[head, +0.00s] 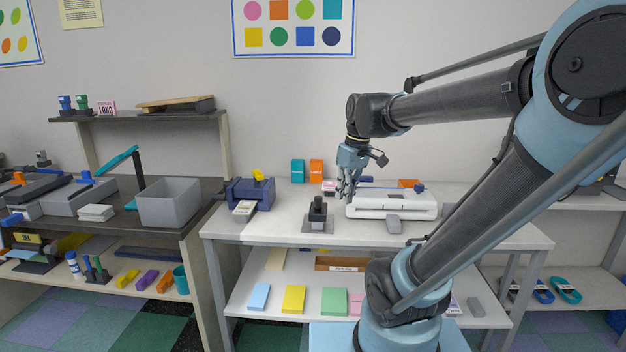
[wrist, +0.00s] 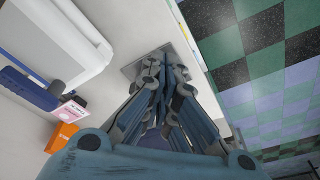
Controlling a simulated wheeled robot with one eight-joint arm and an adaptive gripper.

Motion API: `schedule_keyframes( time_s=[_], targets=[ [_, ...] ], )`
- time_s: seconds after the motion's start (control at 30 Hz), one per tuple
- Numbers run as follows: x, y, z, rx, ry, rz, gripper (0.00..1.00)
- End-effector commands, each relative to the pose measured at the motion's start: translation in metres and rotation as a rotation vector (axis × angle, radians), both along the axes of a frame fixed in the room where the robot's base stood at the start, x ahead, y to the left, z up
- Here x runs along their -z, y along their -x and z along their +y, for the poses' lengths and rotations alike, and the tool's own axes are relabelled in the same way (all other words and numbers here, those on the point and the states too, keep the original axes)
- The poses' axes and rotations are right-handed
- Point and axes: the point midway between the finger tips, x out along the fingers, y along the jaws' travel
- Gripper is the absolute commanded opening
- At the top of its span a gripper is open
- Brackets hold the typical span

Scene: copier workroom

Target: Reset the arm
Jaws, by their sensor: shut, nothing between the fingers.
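My gripper (head: 346,190) hangs above the white workbench in the head view, fingers pointing down. It is shut and empty. In the wrist view the closed fingers (wrist: 165,85) fill the middle and hide part of the bench. My arm is bent, rising from the base at the right and reaching left to the gripper. A black stamp-like device (head: 318,212) on a grey plate stands on the bench, a little left of and below the gripper in the picture. The white laminator-like machine (head: 390,205) lies just right of the gripper.
On the bench, a blue device (head: 250,193) stands left, and teal (head: 297,171) and orange (head: 316,171) boxes stand behind. A grey bin (head: 170,203) is on the dark left table. A lower shelf (head: 245,297) holds coloured paper stacks. Air above the bench's left part is free.

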Motion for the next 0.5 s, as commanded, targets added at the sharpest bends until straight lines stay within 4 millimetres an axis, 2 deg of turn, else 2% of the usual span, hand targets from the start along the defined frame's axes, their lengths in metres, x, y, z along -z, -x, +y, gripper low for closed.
schedule_keyframes(
  time_s=[0.03, 0.2, 0.5],
  targets=[
    [0.011, 0.012, -0.012, 0.057, 0.003, 0.001, 0.0],
    [0.047, 0.047, -0.045, 0.261, 0.016, -0.001, 0.0],
    [0.112, 0.102, -0.086, 0.583, 0.03, -0.012, 0.0]
  ],
)
